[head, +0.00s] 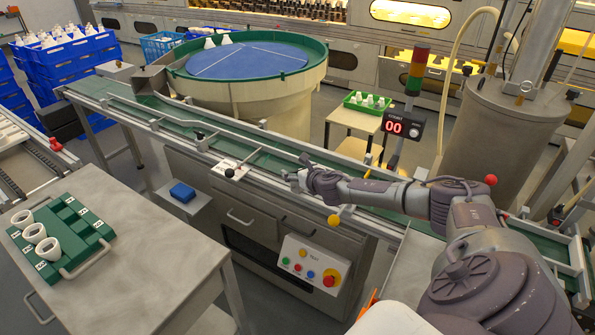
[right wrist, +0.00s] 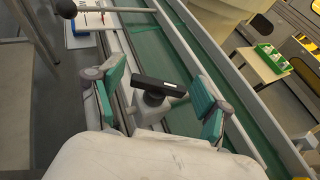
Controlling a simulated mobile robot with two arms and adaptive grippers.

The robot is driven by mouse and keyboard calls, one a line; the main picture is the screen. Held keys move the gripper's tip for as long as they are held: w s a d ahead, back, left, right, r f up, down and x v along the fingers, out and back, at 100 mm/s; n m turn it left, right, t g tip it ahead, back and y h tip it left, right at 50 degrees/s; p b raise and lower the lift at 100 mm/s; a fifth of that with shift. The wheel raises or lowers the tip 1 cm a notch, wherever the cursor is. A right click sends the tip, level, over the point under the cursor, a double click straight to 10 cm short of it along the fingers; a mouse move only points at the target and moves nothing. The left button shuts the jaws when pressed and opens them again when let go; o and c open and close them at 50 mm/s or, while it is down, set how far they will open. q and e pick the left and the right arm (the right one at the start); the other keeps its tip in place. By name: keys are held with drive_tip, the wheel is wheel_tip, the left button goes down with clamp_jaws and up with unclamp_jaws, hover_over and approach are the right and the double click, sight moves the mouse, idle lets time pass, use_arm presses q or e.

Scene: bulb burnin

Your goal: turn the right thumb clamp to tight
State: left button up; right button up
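The right thumb clamp shows in the right wrist view as a black bar-shaped handle (right wrist: 160,87) on a round black stem over a grey block. My right gripper (right wrist: 158,97) is open, with one green-padded finger on each side of the handle. Gaps show between the pads and the handle. In the head view my right gripper (head: 296,178) is at the conveyor's near rail, and I cannot clearly make out the clamp beside it. Another dark clamp knob (head: 200,137) stands farther left on the rail. My left gripper is not in view.
A black-knobbed lever (head: 229,172) stands on a plate left of my right gripper; its ball (right wrist: 66,8) shows in the wrist view. A yellow knob (head: 334,220) and a button panel (head: 309,265) are below the conveyor (head: 270,162). The counter display (head: 394,128) reads 00.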

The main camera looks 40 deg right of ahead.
drive_tip(key=c, duration=0.9)
drive_tip(key=shift+a+r+m+h+p, duration=0.15)
drive_tip(key=shift+m+h+p, duration=0.3)
drive_tip(key=shift+p, duration=0.3)
drive_tip(key=m+g+h+p, duration=0.1)
drive_tip(key=m+h+p, duration=0.2)
drive_tip(key=shift+g+p, duration=0.4)
drive_tip(key=shift+m+g+h+p, duration=0.45)
drive_tip(key=shift+m+g+h, duration=0.15)
drive_tip(key=shift+m+h, duration=0.3)
drive_tip(key=shift+m+g+h, duration=0.3)
drive_tip(key=shift+m+h, duration=0.05)
drive_tip(key=shift+m, duration=0.1)
drive_tip(key=shift+f+m+g+h, duration=0.25)
drive_tip(key=shift+m+g+h, duration=0.45)
drive_tip(key=shift+m+g, duration=0.15)
drive_tip(key=shift+f+m+g+h+b, duration=0.1)
drive_tip(key=shift+m+g+h+b, duration=0.5)
drive_tip(key=shift+m+g+b, duration=0.35)
drive_tip(key=shift+m+g+h+b, duration=0.4)
drive_tip(key=shift+m+g+b, duration=0.2)
drive_tip(key=shift+m+g, duration=0.35)
drive_tip(key=shift+r+g, duration=0.2)
drive_tip(key=shift+g, duration=0.05)
